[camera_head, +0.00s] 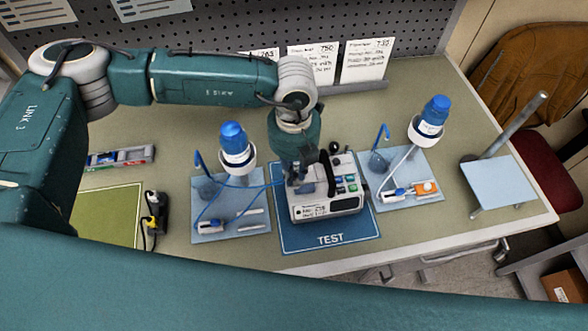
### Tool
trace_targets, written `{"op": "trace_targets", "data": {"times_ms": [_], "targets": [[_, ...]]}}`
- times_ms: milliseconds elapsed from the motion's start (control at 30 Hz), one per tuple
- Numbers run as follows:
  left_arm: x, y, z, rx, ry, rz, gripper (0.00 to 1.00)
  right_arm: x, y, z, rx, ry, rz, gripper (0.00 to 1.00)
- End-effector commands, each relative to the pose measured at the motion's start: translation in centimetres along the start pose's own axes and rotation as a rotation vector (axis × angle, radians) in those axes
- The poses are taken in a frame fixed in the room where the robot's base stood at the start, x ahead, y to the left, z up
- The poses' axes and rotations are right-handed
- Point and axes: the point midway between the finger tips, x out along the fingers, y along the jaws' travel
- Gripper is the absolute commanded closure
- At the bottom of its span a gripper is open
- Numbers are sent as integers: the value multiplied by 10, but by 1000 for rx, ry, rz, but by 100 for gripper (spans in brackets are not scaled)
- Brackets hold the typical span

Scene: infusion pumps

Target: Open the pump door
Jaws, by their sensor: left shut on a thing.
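The infusion pump (325,206) is a pale box with a blue screen and coloured buttons. It sits on the dark blue TEST mat (331,240) on the bench. My left arm reaches in from the left, and my left gripper (300,183) points down at the pump's left side. It is shut on the pump door, though the fingers and most of the door are hard to make out at this size. How far the door stands open I cannot tell. My right gripper is not in view.
A metal stand (499,183) is at far right. A yellow-black tool (155,214) lies left, by a green mat (108,213).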

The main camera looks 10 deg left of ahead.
Motion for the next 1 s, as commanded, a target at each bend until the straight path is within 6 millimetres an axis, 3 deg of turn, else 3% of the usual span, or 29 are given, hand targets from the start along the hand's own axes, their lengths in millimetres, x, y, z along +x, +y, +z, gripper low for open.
{"op": "trace_targets", "data": {"times_ms": [267,1000], "targets": [[-1,0,4,-4,74,-19,100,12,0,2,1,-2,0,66],[-19,4,26,-1,541,-128,100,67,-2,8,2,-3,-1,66]]}}
